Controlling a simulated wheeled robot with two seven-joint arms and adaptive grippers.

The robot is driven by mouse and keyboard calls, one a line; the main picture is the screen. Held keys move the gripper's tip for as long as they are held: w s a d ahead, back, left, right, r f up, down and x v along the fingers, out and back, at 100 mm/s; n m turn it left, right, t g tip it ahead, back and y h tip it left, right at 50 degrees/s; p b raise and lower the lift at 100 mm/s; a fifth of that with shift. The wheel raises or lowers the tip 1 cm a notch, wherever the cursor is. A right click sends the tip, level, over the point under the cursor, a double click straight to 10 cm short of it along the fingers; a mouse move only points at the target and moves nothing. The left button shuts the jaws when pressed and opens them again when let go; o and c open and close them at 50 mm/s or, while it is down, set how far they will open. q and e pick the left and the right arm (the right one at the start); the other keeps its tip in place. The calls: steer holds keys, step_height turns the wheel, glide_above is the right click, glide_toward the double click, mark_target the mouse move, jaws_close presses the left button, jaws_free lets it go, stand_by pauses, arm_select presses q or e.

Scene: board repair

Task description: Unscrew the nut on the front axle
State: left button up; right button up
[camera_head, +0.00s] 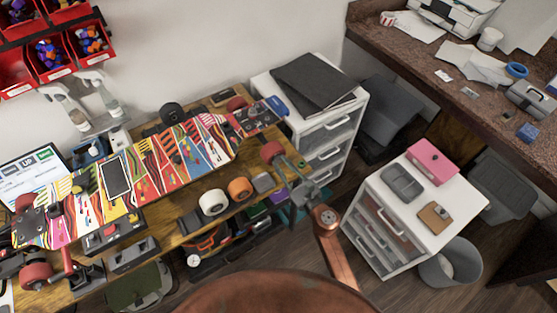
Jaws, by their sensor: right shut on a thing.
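A skateboard (190,150) with a colourful striped deck lies along the wooden workbench. Its right-hand end carries a truck with a red wheel (271,152) on the near side and another red wheel (236,103) on the far side. My right gripper (286,167) is at the outer end of the near red wheel, in line with the axle. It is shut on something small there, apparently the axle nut. The nut itself is hidden by the fingers. My left gripper is not in view.
Loose white wheel (213,202) and orange wheel (240,189) sit on the bench's front edge. A white drawer unit (340,128) with black folders stands just beyond the gripper. Another drawer unit (442,232) stands right. Red parts bins (88,44) hang upper left.

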steer(key=shift+w+d+r, duration=0.1)
steer(key=n, duration=0.5)
steer(key=shift+n, duration=0.4)
jaws_close()
steer(key=o, duration=1)
jaws_free()
steer(key=shift+c, duration=1)
